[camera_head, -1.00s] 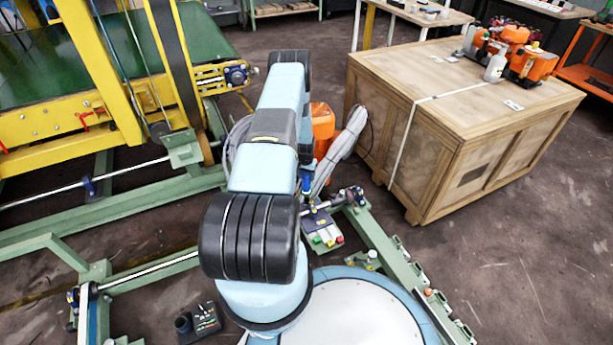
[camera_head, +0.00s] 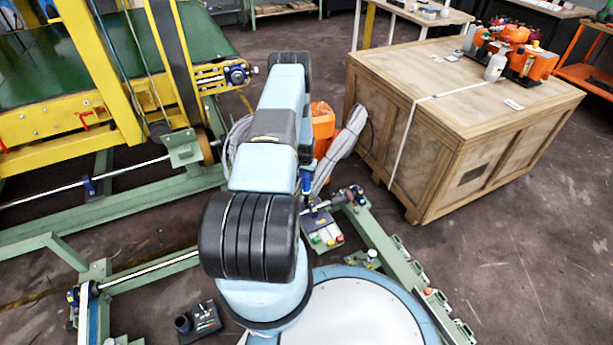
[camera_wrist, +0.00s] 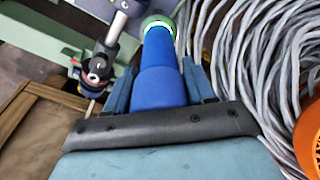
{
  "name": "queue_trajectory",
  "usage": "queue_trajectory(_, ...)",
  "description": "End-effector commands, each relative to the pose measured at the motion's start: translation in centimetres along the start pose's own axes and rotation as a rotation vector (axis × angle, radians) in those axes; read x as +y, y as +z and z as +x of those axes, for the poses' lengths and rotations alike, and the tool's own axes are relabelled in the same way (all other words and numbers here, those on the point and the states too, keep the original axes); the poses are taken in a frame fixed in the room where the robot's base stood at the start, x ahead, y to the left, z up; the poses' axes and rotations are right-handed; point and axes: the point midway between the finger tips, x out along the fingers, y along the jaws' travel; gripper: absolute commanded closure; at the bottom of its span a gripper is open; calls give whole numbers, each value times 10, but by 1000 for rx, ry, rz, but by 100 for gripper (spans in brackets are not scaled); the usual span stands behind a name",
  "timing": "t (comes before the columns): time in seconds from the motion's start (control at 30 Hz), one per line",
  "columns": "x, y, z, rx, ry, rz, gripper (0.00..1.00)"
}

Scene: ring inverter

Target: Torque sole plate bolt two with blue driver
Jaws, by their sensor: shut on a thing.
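The blue driver (camera_wrist: 160,80) is in my gripper (camera_wrist: 158,82) in the wrist view, with a blue finger on each side of its handle. A green and white ring (camera_wrist: 157,25) shows around its far end; its tip is not visible. In the head view my arm hides most of the gripper, and a small blue part (camera_head: 306,184) shows just right of the arm, above a green plate (camera_head: 318,232) with coloured pieces. I cannot tell which piece is bolt two, or whether the driver touches a bolt.
Grey cable coils (camera_wrist: 250,50) lie right of the driver, with an orange object (camera_wrist: 308,140) beside them. A wooden crate (camera_head: 440,140) stands at right. A green rail (camera_head: 385,240) runs down to the right. A yellow machine frame (camera_head: 60,130) is at left. Open floor lies at lower right.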

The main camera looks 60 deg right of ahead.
Motion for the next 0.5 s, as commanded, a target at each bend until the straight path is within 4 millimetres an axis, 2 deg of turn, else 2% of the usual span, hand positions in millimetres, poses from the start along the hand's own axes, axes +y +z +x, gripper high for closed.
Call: queue_trajectory(0.5, 0, 0, 4, 2, 0, 0, 85)
